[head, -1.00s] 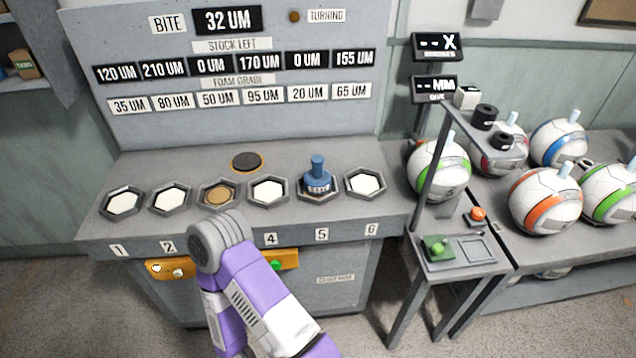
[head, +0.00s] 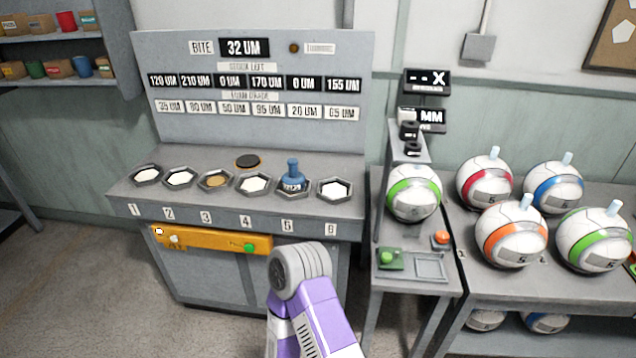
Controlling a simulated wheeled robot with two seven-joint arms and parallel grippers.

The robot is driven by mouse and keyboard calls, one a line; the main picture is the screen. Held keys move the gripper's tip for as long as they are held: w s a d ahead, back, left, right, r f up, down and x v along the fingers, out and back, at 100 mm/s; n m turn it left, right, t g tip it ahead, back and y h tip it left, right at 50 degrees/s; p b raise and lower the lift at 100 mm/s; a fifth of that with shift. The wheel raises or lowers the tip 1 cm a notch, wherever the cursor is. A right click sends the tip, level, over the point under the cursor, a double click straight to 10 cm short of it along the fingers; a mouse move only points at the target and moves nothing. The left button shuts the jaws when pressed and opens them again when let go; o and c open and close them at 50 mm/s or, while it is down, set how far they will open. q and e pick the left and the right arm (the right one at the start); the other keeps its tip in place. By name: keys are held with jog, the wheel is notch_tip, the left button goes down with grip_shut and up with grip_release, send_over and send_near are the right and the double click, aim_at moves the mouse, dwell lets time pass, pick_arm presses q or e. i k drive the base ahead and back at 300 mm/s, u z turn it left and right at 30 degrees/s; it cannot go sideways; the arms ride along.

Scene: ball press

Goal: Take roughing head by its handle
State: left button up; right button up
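A blue head (head: 292,178) with an upright knob handle and a pale marked band sits in the hexagonal seat numbered 5 on the grey bench. It is the only handled head I see on the bench, and its marking is too small to read surely. Nothing touches its handle. One of my arms, purple and white with a grey round joint, rises from the bottom of the view in front of the bench. Neither gripper shows in the view.
The other hexagonal seats hold pale or tan discs, such as seat 3 (head: 216,181). A dark round pad (head: 248,161) lies behind them. An orange panel (head: 210,240) is on the bench front. A ball stand (head: 415,290) and several balls are at right.

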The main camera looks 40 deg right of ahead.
aim_at(293, 182)
jog(key=z, duration=1.25)
jog(key=i, duration=0.1)
jog(key=z, duration=0.1)
